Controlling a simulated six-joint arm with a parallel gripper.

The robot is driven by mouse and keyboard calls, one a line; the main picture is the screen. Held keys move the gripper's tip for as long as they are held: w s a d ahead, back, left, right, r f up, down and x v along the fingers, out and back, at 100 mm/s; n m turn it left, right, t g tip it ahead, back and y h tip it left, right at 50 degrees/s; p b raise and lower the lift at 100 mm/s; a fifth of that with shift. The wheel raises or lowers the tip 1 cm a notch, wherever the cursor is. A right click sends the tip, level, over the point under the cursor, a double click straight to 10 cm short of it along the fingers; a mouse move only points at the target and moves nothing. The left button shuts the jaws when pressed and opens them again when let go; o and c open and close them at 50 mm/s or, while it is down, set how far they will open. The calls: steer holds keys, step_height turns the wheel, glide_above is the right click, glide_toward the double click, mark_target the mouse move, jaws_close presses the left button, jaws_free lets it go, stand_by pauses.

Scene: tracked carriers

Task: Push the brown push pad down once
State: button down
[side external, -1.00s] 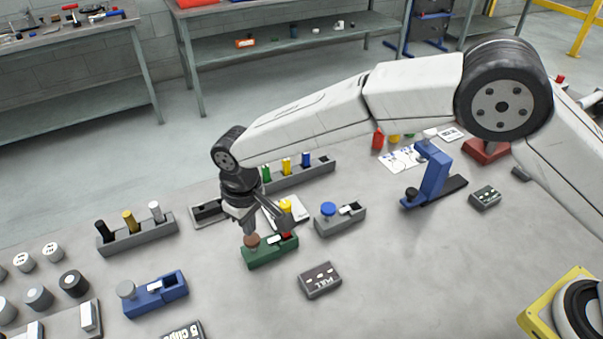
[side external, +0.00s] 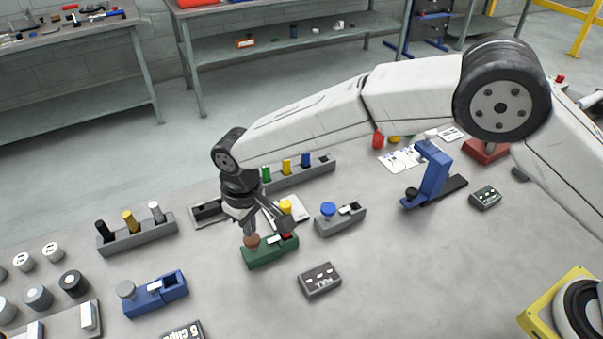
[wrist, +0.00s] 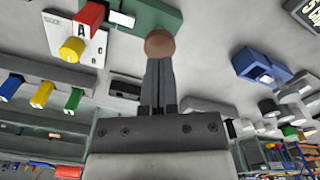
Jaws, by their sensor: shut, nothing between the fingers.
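The brown push pad (side external: 251,241) is a round knob on the left end of a green block (side external: 270,254) on the table. It also shows in the wrist view (wrist: 160,45), right at my fingertips. My gripper (side external: 248,231) points down over the pad, shut and empty. In the wrist view its closed fingers (wrist: 160,62) meet the near edge of the pad. They look to be touching it or very close; I cannot tell exactly. The fingers hide part of the pad.
A grey block with a blue pad (side external: 328,209) stands just right of the green one. A blue block with a grey pad (side external: 155,294) is at front left. Racks of coloured pegs (side external: 138,235) stand behind. A dark labelled box (side external: 319,280) lies in front.

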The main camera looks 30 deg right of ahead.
mark_target(252, 238)
steer(key=shift+f, duration=1.6)
steer(key=shift+r, duration=2.7)
